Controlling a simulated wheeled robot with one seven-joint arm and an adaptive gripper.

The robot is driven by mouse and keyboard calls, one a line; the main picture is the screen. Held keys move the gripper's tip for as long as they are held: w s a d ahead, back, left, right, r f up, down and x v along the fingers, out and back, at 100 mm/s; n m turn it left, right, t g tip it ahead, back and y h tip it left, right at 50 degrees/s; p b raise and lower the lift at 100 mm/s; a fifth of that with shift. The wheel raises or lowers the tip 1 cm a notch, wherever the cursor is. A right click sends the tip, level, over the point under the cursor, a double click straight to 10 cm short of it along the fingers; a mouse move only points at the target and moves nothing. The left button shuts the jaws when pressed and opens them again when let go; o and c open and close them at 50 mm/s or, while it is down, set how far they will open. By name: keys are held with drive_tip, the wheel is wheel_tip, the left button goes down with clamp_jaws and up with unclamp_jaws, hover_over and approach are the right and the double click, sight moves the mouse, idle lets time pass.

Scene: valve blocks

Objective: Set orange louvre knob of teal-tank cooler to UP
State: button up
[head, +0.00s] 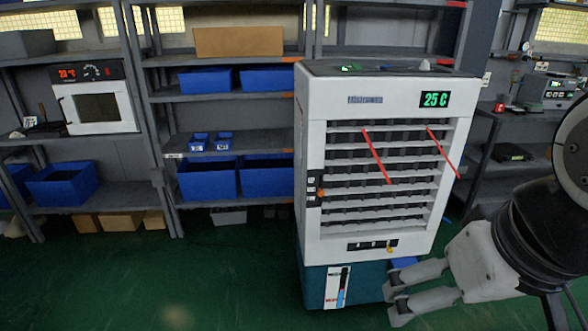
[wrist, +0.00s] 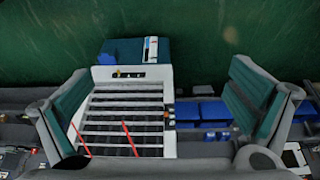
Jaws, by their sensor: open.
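The white cooler (head: 312,225) with the teal tank (head: 314,285) stands upright in the centre of the head view. It appears upside down in the wrist view (wrist: 168,145). Its small orange louvre knob (head: 321,193) is on a dark strip at the left edge of the front, beside small labels. It sits below the top label, near the middle and lower ones. The knob shows small in the wrist view (wrist: 171,123). My gripper (head: 393,301) is open and empty, low at the right in front of the tank, apart from the knob.
Two red ribbons (head: 376,157) hang across the slats. The cooler's display (head: 435,99) reads 25 C. A lower dark panel (head: 372,245) carries small controls. Shelves with blue bins (head: 208,180) stand behind at left. Green floor (head: 210,285) is clear left of the cooler.

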sight(322, 194)
drive_tip(key=shift+c, duration=0.2)
